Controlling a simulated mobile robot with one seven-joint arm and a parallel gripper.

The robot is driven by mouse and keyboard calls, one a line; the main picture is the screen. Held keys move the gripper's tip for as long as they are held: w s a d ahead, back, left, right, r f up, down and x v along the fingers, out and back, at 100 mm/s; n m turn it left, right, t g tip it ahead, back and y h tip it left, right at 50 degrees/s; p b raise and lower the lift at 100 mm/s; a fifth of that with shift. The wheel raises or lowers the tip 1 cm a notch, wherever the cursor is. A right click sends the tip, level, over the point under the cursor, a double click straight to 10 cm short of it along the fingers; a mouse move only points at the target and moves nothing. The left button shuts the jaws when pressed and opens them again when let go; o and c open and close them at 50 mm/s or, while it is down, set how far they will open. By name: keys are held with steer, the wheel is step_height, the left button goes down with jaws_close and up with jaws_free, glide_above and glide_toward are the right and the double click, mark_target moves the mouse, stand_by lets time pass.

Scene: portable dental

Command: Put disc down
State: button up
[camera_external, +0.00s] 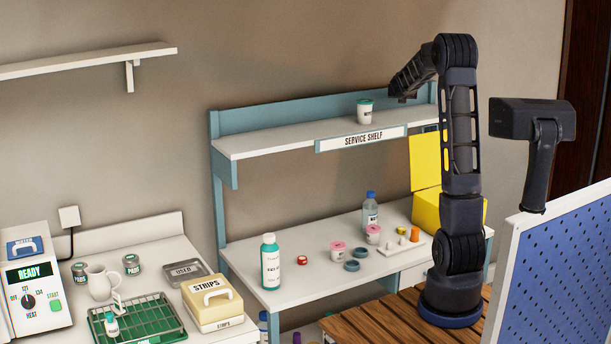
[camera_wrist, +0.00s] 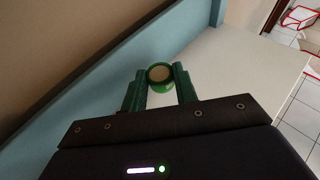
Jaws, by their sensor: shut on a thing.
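My gripper (camera_external: 398,95) is above the right part of the service shelf (camera_external: 270,140), close to its teal back board. In the wrist view its green fingers (camera_wrist: 160,84) are shut on the disc (camera_wrist: 159,74), a small round thing with a green rim and a beige face. The pale shelf top (camera_wrist: 235,75) shows beyond the fingers. I cannot tell whether the disc touches the shelf. The disc cannot be made out in the external view.
A white jar with a green lid (camera_external: 365,112) stands on the shelf left of my gripper. The teal back board (camera_wrist: 95,85) is close on the left in the wrist view. Bottles, pink-lidded jars and blue rings (camera_external: 352,265) are on the desk below. Bare shelf lies left of the jar.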

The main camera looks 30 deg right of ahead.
mark_target(401, 113)
steer(key=shift+f, duration=2.35)
steer(key=shift+f, duration=0.15)
steer(key=o, duration=0.9)
steer(key=shift+o, duration=0.2)
